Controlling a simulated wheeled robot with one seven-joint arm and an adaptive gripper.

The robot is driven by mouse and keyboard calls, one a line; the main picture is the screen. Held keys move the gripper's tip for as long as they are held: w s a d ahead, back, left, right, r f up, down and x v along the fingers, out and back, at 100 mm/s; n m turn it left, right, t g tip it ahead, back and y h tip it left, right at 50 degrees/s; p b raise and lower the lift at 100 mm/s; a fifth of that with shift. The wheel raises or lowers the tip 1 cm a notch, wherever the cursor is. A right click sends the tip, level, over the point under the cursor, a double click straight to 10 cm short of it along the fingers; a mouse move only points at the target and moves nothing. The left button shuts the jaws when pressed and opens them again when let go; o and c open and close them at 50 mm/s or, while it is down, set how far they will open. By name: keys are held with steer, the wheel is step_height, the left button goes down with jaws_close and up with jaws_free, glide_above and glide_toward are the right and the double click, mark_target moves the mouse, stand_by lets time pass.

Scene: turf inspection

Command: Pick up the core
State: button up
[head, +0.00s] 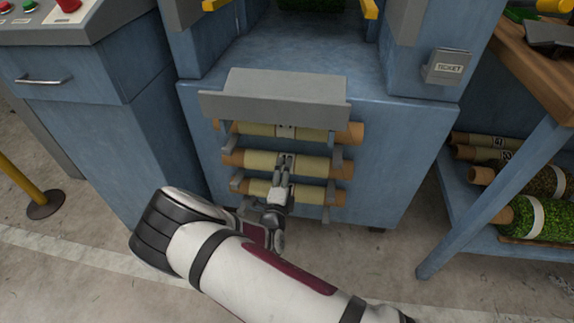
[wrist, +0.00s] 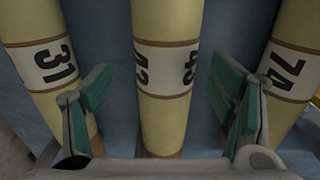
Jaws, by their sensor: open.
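Three yellow tubular cores with brown ends lie across grey hooks on the front of a blue machine. In the head view they are the top core (head: 258,130), the middle core (head: 312,166) and the bottom core (head: 312,195). My gripper (head: 285,165) is at the middle core, partly covering it. In the wrist view the green-padded fingers are open, one on each side of the central core (wrist: 165,100), whose white label reads 43. The core marked 31 (wrist: 45,70) is at left and the one marked 74 (wrist: 290,70) at right. Contact with any core cannot be told.
A grey plate (head: 275,95) overhangs the top core. Grey hooks (head: 235,182) hold the cores at both ends. At right, a table's blue leg (head: 490,205) stands before a shelf of turf rolls (head: 535,215). A yellow post (head: 20,180) is at left.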

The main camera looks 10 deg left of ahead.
steer(key=shift+w+d+r+b, duration=0.1)
steer(key=shift+w+b, duration=0.6)
steer(key=shift+w, duration=0.65)
steer(key=shift+w+r+b, duration=0.1)
steer(key=shift+w+b, duration=0.55)
steer(key=shift+w, duration=0.65)
steer(key=c, duration=1.7)
steer(key=shift+r, duration=0.15)
